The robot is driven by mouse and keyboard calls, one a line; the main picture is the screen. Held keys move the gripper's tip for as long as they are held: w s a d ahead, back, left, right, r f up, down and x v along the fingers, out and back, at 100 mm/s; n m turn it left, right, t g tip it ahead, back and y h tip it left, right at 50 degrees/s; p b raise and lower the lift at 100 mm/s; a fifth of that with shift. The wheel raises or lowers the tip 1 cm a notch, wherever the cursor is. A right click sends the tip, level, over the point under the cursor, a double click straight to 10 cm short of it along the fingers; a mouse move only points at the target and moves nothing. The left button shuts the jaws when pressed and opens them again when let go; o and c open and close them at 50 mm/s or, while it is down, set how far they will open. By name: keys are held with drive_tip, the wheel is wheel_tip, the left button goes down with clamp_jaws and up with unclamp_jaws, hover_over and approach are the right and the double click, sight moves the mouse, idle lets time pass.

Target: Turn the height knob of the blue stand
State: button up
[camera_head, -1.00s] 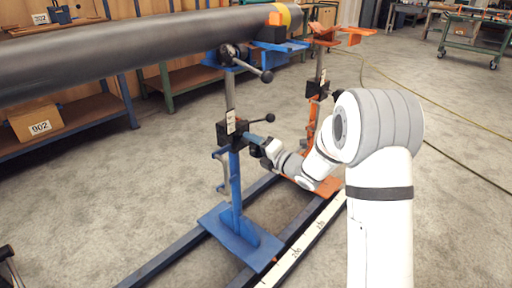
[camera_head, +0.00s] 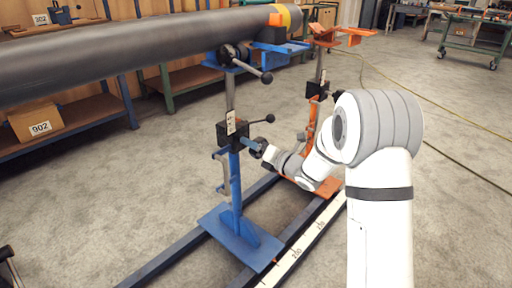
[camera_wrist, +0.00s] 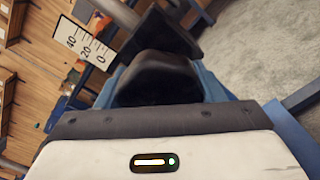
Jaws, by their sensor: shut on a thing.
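The blue stand (camera_head: 235,185) stands upright on the rails, its top under the grey pipe (camera_head: 130,52). A black block (camera_head: 226,136) sits on its column, with a small lever (camera_head: 260,120) pointing right. My gripper (camera_head: 246,142) is at the right side of this block. In the wrist view, the black height knob (camera_wrist: 160,75) sits between my blue fingers (camera_wrist: 160,88), which are shut on it. The knob's far side is hidden. A white scale plate (camera_wrist: 86,47) marked 0, 20 and 40 shows beside it.
An orange stand (camera_head: 312,130) stands close behind my forearm. Rails (camera_head: 190,235) and a white ruler strip (camera_head: 300,245) run along the floor.

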drive_tip(key=shift+s+a, duration=0.1)
drive_tip(key=shift+a, duration=0.05)
drive_tip(key=o, duration=1)
drive_tip(key=shift+s+d, duration=0.1)
drive_tip(key=shift+d, duration=0.3)
drive_tip(key=p+v, duration=0.2)
drive_tip(key=v, duration=0.5)
drive_tip(key=shift+s, duration=0.1)
